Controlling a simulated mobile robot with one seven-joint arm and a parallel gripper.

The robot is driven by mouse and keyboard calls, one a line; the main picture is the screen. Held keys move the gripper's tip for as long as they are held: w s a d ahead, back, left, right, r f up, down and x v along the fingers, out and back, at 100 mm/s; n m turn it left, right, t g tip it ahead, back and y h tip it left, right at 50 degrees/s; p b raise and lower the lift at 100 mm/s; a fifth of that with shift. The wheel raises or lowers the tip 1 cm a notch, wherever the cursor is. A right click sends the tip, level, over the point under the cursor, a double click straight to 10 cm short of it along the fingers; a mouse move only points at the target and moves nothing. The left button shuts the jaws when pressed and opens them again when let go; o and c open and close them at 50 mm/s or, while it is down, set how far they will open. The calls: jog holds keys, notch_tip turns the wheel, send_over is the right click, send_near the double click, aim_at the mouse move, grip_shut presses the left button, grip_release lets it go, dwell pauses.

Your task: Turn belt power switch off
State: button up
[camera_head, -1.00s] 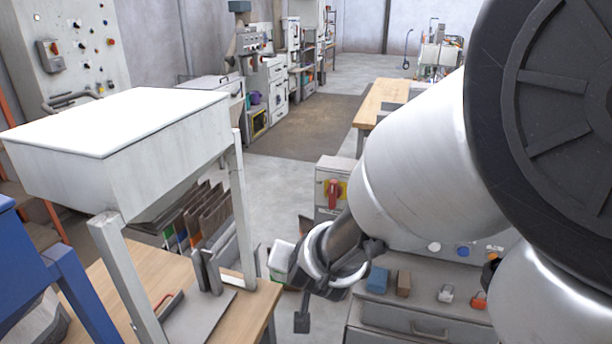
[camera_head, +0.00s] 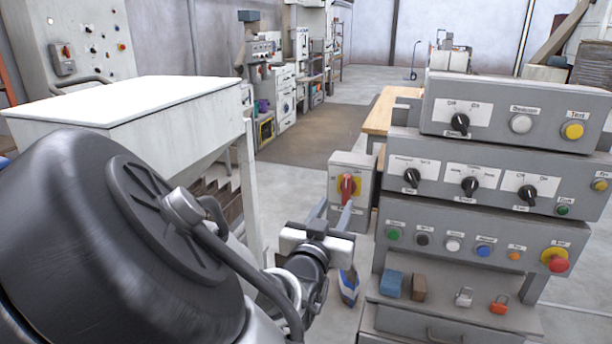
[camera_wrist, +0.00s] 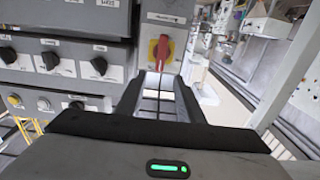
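A red rotary handle (camera_head: 347,187) on a yellow plate sits on the front of a grey switch box (camera_head: 338,168). It is the likely belt power switch, but its label is too small to read. The handle stands about upright. My gripper (camera_head: 334,208) is just in front of and below it, fingers pointing at the box. In the wrist view the red handle (camera_wrist: 162,50) shows just beyond the fingertips, about midway between them. My gripper (camera_wrist: 160,76) is open, with an empty gap between its fingers. I cannot tell whether a fingertip touches the handle.
A stacked control panel (camera_head: 480,190) with black knobs and coloured buttons stands close on the right. Small blocks and padlocks lie on the ledge below it. A white-topped hopper (camera_head: 150,100) is at left, and a wooden table (camera_head: 385,110) stands behind the box.

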aim_at(346, 185)
jog(key=b+x, duration=0.1)
jog(key=x, duration=0.9)
jog(key=shift+w, duration=0.3)
jog(key=c, duration=0.8)
